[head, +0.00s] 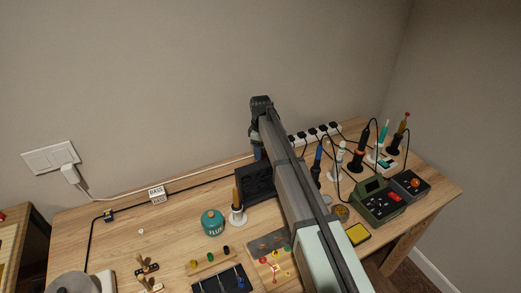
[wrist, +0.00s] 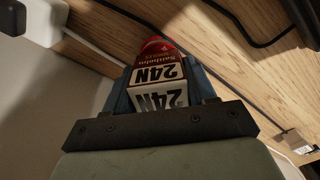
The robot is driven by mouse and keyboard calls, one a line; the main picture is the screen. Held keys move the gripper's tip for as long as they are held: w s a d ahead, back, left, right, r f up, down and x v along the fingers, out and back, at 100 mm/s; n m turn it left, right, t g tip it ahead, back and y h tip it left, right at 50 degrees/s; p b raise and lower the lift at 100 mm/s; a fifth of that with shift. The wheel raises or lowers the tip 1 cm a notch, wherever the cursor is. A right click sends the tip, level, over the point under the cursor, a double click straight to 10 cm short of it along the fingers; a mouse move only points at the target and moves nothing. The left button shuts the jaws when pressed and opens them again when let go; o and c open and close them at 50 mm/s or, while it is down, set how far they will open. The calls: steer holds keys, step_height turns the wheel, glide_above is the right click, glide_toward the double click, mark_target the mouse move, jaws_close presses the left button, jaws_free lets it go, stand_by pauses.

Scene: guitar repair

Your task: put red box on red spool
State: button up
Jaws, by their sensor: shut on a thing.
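My gripper (wrist: 160,80) is shut on a box with a dark red and white label reading "24N" (wrist: 159,98), which I take to be the red box. The box sits between the two blue fingers in the wrist view. A bright red rounded surface (wrist: 155,43) shows just past the box's far end. I cannot tell whether it is the red spool or part of the box, or whether they touch. In the head view my gripper (head: 258,148) is at the back of the workbench near the wall, behind a black panel. I cannot make out the box or the spool there.
A black panel (head: 256,184), a candle-like holder (head: 237,216) and a teal canister (head: 212,222) stand left of my arm. A power strip (head: 315,134), soldering tools and a green station (head: 378,204) are to the right. Cables run along the back.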

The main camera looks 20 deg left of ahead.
steer(key=shift+f, duration=0.15)
steer(key=o, duration=1.1)
step_height(320, 180, up, 12)
steer(key=shift+r, duration=0.15)
